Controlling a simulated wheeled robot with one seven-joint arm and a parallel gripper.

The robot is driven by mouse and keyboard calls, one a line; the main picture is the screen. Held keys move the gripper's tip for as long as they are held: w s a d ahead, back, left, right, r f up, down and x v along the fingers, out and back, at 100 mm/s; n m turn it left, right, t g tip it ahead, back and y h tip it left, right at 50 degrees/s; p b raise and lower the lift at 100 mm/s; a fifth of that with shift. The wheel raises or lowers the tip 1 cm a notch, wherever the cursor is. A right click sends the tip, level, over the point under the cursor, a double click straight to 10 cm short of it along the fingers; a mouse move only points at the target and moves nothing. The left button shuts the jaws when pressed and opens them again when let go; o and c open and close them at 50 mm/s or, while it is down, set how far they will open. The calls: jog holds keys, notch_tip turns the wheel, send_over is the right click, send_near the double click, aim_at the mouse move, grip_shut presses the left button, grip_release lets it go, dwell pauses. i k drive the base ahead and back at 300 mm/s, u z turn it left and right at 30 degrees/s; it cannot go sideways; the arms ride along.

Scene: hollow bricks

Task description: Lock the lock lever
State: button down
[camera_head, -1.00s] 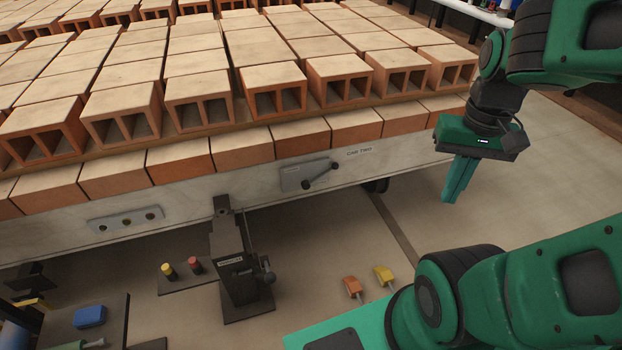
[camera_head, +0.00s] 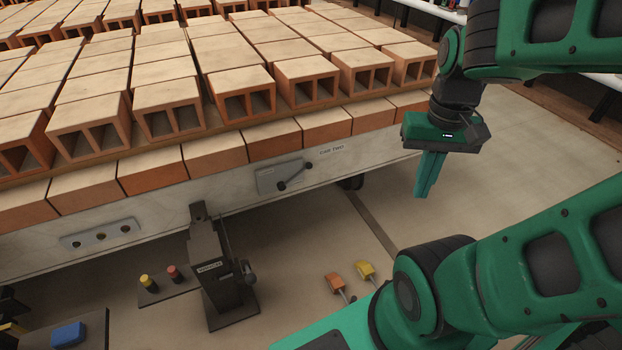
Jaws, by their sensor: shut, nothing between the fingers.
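A dark lever (camera_head: 295,174) with a round knob sits on a grey plate (camera_head: 268,181) on the side of the brick car (camera_head: 215,205). It slants up to the right. A black stand (camera_head: 218,275) on the floor below has a small label and another dark handle (camera_head: 247,272) on its right side. I cannot tell from any readable label which of the two is the lock lever. My gripper (camera_head: 426,184) is shut and empty, fingers pointing down, to the right of the car's corner and apart from both levers.
Hollow bricks (camera_head: 235,80) fill the car. A pad with yellow and red buttons (camera_head: 173,273) lies beside the stand. Orange (camera_head: 335,282) and yellow (camera_head: 366,270) pedal-like pieces lie on the floor. The floor right of the car is open.

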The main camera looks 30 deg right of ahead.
aim_at(281, 185)
jog(key=k, duration=1.2)
jog(key=u, duration=0.65)
jog(key=i, duration=1.3)
jog(key=z, duration=0.6)
jog(key=i, duration=0.7)
